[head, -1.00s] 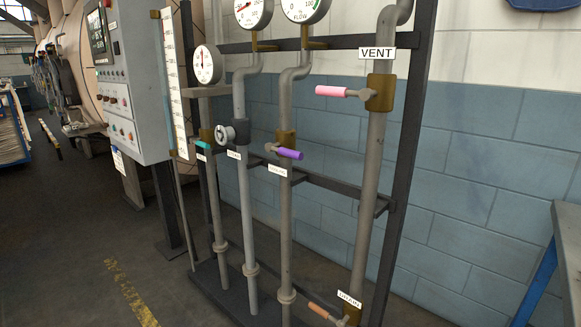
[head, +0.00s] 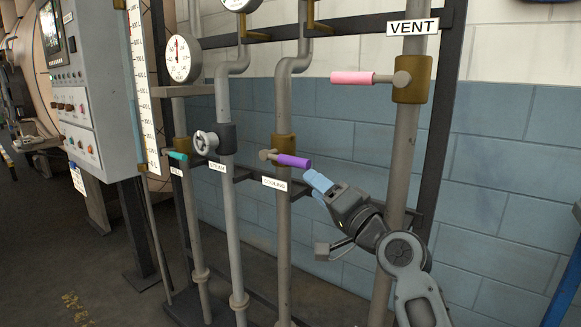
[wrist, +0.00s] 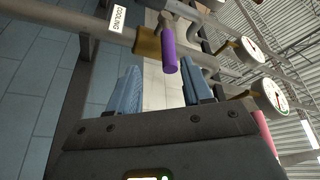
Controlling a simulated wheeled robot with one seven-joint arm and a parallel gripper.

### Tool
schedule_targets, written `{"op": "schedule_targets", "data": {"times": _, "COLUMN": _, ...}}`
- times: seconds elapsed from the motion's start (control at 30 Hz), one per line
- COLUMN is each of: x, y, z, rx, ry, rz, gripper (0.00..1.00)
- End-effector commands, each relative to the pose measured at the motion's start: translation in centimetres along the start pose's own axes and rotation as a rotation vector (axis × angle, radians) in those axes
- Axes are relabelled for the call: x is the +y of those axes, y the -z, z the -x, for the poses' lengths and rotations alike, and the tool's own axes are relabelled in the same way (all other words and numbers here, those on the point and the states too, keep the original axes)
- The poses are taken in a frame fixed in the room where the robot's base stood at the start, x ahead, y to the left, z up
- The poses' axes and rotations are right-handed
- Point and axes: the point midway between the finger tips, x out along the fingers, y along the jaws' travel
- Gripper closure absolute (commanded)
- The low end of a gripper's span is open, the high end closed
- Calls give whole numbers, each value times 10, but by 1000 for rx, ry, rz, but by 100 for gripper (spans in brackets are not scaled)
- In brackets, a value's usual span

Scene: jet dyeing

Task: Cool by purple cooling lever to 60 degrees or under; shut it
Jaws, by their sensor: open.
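The purple cooling lever (head: 293,161) sticks out sideways to the right from the brass valve (head: 283,150) on the pipe above the COOLING label (head: 275,183). My gripper (head: 318,183) is just right of and below the lever's tip, with blue finger pads. In the wrist view the lever (wrist: 169,50) hangs between and beyond the two open fingertips (wrist: 160,85), with nothing held. The pads do not appear to touch it. The round gauge (head: 181,60) at upper left has a red needle pointing about straight up; its numbers are too small to read surely.
A pink VENT lever (head: 352,78) is above right of my gripper. A steam handwheel (head: 205,143) and a teal lever (head: 177,155) are to the left. A dark crossbar (head: 330,195) runs behind the pipes. A control cabinet (head: 85,90) stands at far left.

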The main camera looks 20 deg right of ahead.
Motion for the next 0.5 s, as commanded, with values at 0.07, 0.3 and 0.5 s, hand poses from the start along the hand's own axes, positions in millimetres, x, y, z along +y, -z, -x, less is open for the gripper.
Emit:
{"op": "schedule_targets", "data": {"times": 0.07, "x": -7, "y": 7, "z": -8, "rx": -3, "ry": 19, "rz": -10, "gripper": 50}}
{"op": "schedule_targets", "data": {"times": 0.3, "x": -13, "y": 11, "z": -30, "rx": -8, "ry": 29, "rz": -18, "gripper": 50}}
{"op": "schedule_targets", "data": {"times": 0.5, "x": -14, "y": 10, "z": -61, "rx": -8, "ry": 29, "rz": -17, "gripper": 50}}
